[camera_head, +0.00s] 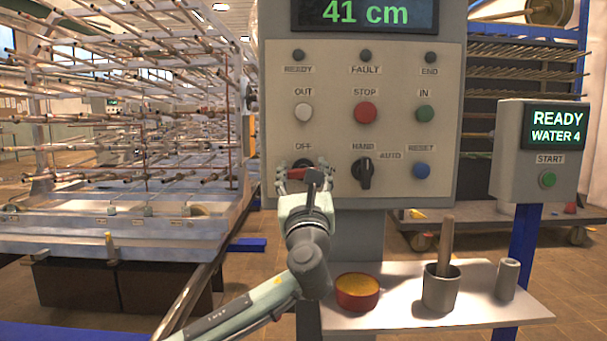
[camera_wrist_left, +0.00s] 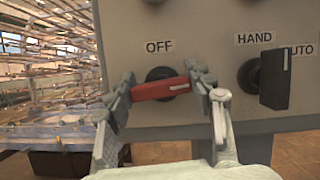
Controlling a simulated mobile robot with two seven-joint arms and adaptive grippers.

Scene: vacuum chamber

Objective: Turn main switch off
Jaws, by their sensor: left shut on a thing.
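The main switch (camera_wrist_left: 160,88) is a red handle on a round black base below the label OFF. In the left wrist view its handle lies close to horizontal, slightly tilted, with a white mark near its right end. In the head view the red handle (camera_head: 297,174) shows at the lower left of the control panel (camera_head: 385,220), partly hidden by my gripper. My left gripper (camera_head: 308,172) is at the switch. In the left wrist view its fingers (camera_wrist_left: 165,90) are shut on the red handle, one at each end. My right gripper is in neither view.
A black HAND/AUTO selector (camera_head: 364,173) sits right of the switch, with push buttons above. A shelf (camera_head: 470,312) below holds a red bowl (camera_head: 357,292), a grey cup (camera_head: 441,288) and a small cylinder (camera_head: 507,279). A START box (camera_head: 543,185) stands right; racks (camera_head: 120,190) stand left.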

